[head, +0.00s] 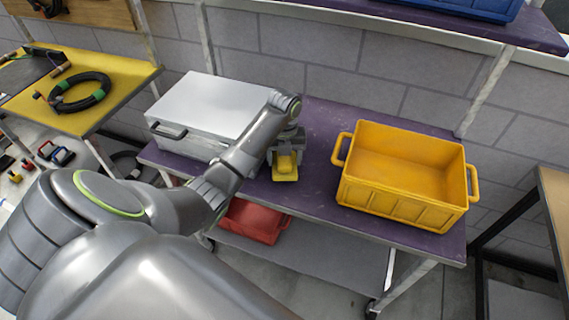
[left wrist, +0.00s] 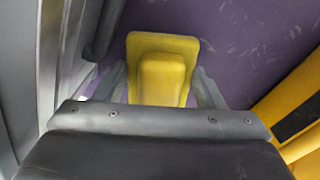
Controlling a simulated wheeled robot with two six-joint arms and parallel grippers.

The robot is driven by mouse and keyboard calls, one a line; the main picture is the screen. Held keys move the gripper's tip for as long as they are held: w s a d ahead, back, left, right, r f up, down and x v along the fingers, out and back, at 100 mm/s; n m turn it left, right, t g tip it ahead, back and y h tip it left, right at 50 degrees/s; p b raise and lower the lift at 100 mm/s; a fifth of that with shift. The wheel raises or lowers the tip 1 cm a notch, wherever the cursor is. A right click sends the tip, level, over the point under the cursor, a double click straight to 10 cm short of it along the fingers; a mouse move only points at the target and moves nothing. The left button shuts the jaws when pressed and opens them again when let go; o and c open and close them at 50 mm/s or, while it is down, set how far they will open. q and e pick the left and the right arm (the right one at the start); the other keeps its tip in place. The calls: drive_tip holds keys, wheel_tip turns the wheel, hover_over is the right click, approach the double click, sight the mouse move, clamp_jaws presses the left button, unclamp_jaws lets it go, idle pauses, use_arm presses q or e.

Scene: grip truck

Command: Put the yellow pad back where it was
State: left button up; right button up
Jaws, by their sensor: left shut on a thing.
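The yellow pad (head: 285,168) has a flat base with a raised block on top. It is at the purple table top, between the white case and the yellow crate. My left gripper (head: 285,157) is shut on the raised block, one finger on each side. The left wrist view shows the yellow pad (left wrist: 162,62) between the fingers of the left gripper (left wrist: 162,88), over the purple surface. I cannot tell whether the pad touches the table. My right gripper is not in view.
A white case (head: 215,105) stands left of the pad. A yellow crate (head: 405,170), empty inside, stands to the right. The purple table (head: 315,190) has bare room between them. A red bin (head: 252,222) is on the lower shelf. A yellow table (head: 120,75) holds a black coil.

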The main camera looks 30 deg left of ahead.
use_arm(q)
drive_tip(key=shift+f, duration=1.05)
drive_tip(key=shift+f, duration=0.15)
drive_tip(key=o, duration=1)
drive_tip(key=shift+o, duration=0.2)
wheel_tip(320, 180, up, 5)
drive_tip(key=shift+b, duration=0.4)
wheel_tip(320, 180, up, 6)
drive_tip(key=p, duration=0.4)
drive_tip(key=shift+p, duration=0.35)
drive_tip(key=shift+r+p, duration=0.65)
drive_tip(key=shift+p, duration=0.05)
